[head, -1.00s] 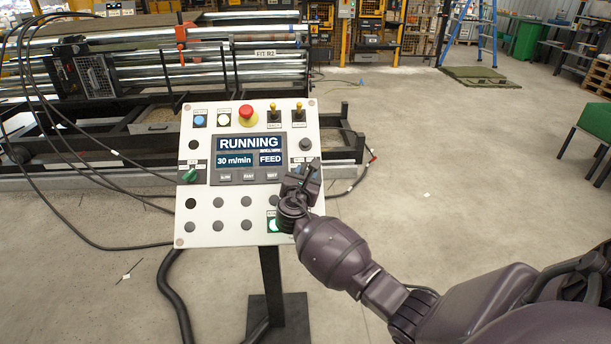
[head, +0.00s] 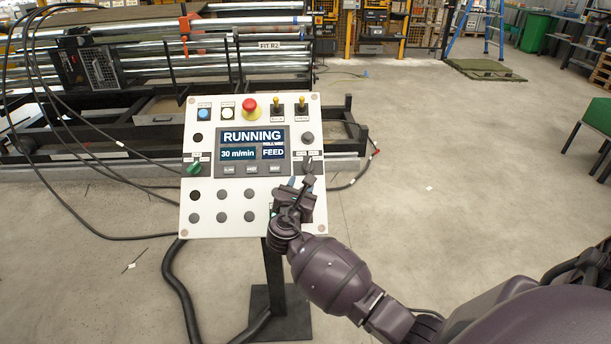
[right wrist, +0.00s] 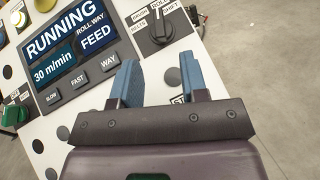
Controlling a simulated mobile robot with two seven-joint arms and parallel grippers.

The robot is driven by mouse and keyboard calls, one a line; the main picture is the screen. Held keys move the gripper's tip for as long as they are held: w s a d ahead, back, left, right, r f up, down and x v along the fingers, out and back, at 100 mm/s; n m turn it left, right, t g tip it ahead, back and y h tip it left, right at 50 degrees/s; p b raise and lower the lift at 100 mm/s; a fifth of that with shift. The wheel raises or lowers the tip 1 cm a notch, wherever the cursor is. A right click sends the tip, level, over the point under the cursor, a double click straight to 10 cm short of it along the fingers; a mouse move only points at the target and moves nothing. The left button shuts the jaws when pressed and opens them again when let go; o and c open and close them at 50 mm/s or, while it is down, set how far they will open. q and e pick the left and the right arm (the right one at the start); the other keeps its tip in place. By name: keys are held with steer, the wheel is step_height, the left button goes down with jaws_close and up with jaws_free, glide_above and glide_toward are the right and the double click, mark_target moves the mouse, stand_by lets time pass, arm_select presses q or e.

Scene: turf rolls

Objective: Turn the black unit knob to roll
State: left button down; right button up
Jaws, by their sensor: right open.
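The black unit knob (head: 308,165) sits on the right side of the sloping white control panel (head: 230,233). In the right wrist view the knob (right wrist: 157,30) is near the top, with small labels around it including BRUSH, BELTS and SHIFT. My right gripper (head: 302,184) is just below the knob in the head view. In the right wrist view its blue fingers (right wrist: 160,70) are spread, empty and apart from the knob. My left gripper is not in view.
The panel's display (head: 252,145) reads RUNNING, 30 m/min, FEED. A red stop button (head: 249,105), two toggles and a green knob (head: 193,169) are also on the panel. A roller machine (head: 180,65) with cables stands behind.

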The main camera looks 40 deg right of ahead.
steer(key=shift+v, duration=1.25)
steer(key=w+a+m+t+y, duration=0.2)
steer(key=a+m+y, duration=0.3)
steer(key=m+y, duration=0.15)
steer(key=s+a+f+m+y, duration=0.5)
steer(key=s+m+y, duration=0.15)
steer(key=m, duration=0.25)
steer(key=s+d+f+m+g, duration=0.1)
steer(key=s+f+m, duration=0.2)
steer(key=s, duration=1)
steer(key=s+d+f+m+g, duration=0.1)
steer(key=s+f+m, duration=0.3)
steer(key=s+f, duration=0.5)
steer(key=s+g, duration=0.1)
steer(key=s, duration=0.4)
